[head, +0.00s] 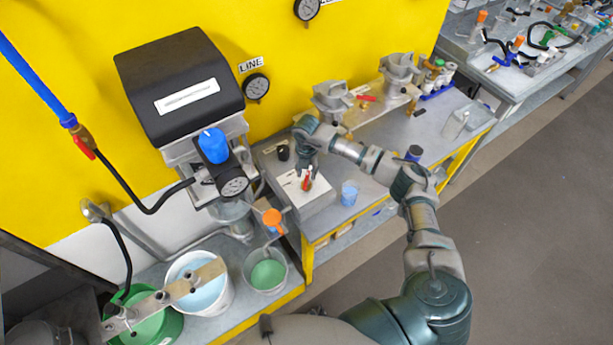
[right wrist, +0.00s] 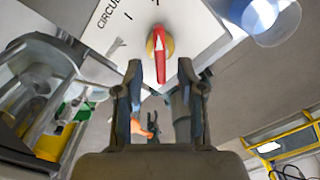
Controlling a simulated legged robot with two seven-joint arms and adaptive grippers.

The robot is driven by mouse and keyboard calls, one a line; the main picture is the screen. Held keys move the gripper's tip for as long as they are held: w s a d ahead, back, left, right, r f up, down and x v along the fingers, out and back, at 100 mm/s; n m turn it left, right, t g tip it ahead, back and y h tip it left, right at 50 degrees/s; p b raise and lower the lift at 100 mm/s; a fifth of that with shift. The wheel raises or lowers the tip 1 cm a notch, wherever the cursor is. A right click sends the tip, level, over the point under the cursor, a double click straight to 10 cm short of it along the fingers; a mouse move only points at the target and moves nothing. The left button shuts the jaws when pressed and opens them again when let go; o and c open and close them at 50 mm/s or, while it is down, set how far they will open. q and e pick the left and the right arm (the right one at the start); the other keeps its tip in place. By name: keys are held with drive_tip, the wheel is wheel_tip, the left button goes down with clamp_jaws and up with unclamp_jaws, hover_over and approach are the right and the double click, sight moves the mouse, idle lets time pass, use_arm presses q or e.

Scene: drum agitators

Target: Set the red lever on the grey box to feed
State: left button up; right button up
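The grey box (head: 300,207) stands on the bench beside the black-hooded machine, with a pale plate on top. Its red lever (head: 307,183) sits on that plate. In the right wrist view the red lever (right wrist: 160,66) has a yellow hub and a white pointer mark, with tick marks and partly cut-off lettering "CIRCU" beside it on the plate. My right gripper (head: 306,170) is above the lever. In the right wrist view its fingers (right wrist: 161,72) are apart, with the lever's near end between the tips and gaps on both sides. My left gripper is not in view.
A black-hooded machine (head: 180,85) with a blue cap stands left of the box. Buckets of blue (head: 223,304) and green liquid (head: 267,275) stand in front. A blue clear cup (head: 349,194) is close to the box's right. Floor at right is clear.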

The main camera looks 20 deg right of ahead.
sight(307, 178)
wheel_tip(307, 178, up, 9)
drive_tip(key=shift+f, duration=0.2)
idle(0.5)
